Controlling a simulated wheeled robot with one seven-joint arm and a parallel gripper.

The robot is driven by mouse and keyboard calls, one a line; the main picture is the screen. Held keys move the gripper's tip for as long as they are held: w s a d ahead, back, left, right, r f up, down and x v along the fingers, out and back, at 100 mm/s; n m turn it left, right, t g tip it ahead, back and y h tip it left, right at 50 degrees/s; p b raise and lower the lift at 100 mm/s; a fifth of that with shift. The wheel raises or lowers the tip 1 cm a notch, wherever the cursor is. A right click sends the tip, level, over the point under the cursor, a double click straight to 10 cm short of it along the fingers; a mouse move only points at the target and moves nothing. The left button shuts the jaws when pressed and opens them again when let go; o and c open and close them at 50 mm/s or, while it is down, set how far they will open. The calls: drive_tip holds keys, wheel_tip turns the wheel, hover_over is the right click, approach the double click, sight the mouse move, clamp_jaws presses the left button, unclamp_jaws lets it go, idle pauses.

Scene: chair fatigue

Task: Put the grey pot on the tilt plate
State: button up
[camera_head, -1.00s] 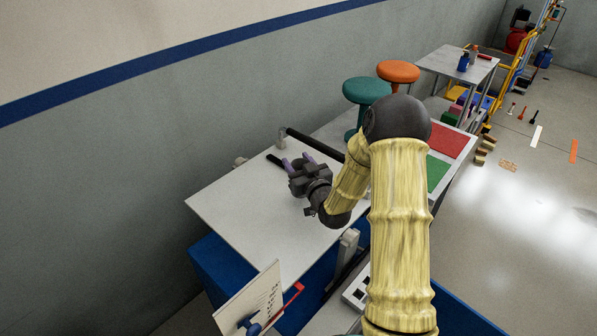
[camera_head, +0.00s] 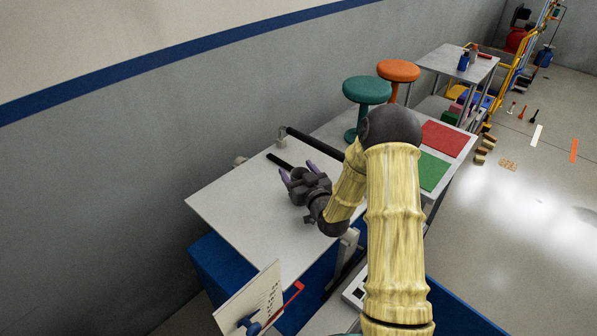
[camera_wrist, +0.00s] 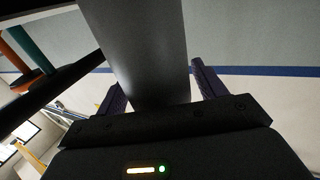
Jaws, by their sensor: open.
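My gripper (camera_head: 298,172) is open above the pale, flat plate (camera_head: 235,205), which looks like the tilt plate. Its two purple fingers stand apart and point toward the wall. A short dark rod (camera_head: 279,160) lies just beyond the fingertips in the head view. In the wrist view a large dark grey shape (camera_wrist: 145,45) fills the space between and beyond the open fingers (camera_wrist: 155,80); it may be the same thing seen close up. I cannot tell whether it touches them. No grey pot can be made out for certain; my arm hides part of the plate.
A teal stool (camera_head: 366,92) and an orange stool (camera_head: 398,72) stand behind. Red (camera_head: 445,138) and green (camera_head: 434,172) mats lie on the table to the right. A sign board (camera_head: 250,300) stands in front.

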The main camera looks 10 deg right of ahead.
drive_tip(key=shift+r, duration=0.15)
drive_tip(key=shift+s, duration=0.2)
drive_tip(key=b+v, duration=0.3)
drive_tip(key=v, duration=0.8)
drive_tip(key=shift+s, duration=0.3)
